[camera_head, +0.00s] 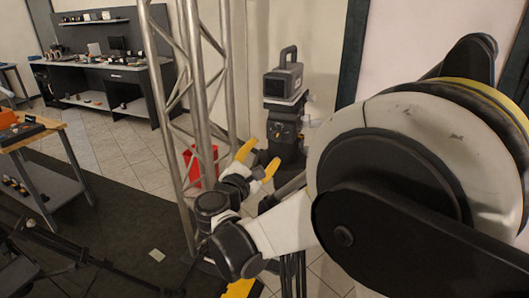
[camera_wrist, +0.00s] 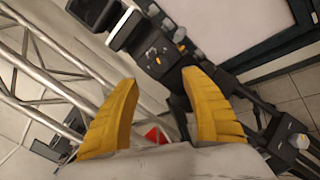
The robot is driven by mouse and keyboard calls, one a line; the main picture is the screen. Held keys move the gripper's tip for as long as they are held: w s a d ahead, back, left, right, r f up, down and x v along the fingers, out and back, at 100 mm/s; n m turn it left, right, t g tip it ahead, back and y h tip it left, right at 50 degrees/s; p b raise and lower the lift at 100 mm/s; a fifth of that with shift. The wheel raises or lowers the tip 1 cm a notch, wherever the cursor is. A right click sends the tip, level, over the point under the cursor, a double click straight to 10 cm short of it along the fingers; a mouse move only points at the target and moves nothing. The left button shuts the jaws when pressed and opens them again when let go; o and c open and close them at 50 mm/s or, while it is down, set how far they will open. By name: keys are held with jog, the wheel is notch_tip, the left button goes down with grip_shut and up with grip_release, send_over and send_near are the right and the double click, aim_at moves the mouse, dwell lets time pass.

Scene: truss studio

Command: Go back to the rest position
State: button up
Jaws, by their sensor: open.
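My gripper (camera_head: 257,160) has two yellow fingers standing apart, open and empty. In the head view it is raised in front of the metal truss and a dark upright machine. In the wrist view the two yellow fingers (camera_wrist: 160,115) are spread, with nothing between them but the background. My white and black arm fills the right side of the head view and reaches left to the gripper.
A metal truss (camera_head: 195,100) stands close at left of my gripper. A dark machine with a handle (camera_head: 284,85) stands behind it. A red object (camera_head: 201,165) is on the floor behind the truss. A wooden-topped bench (camera_head: 40,133) and a dark desk (camera_head: 95,70) stand left.

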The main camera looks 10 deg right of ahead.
jog(key=s+d+f+m+g+y, duration=0.4)
jog(key=s+d+m+g, duration=0.2)
jog(key=s+d+m, duration=0.6)
jog(key=s+a+f+m+g+y, duration=0.1)
jog(key=s+a+f+m+y, duration=0.1)
jog(key=s+m, duration=0.3)
jog(key=s+a+f+m+y, duration=0.2)
jog(key=s+a+m+y, duration=0.1)
jog(key=s, duration=0.8)
jog(key=shift+s+a+f+m+g+y, duration=0.4)
jog(key=shift+m+y, duration=0.1)
jog(key=shift+m, duration=0.5)
jog(key=shift+c, duration=0.4)
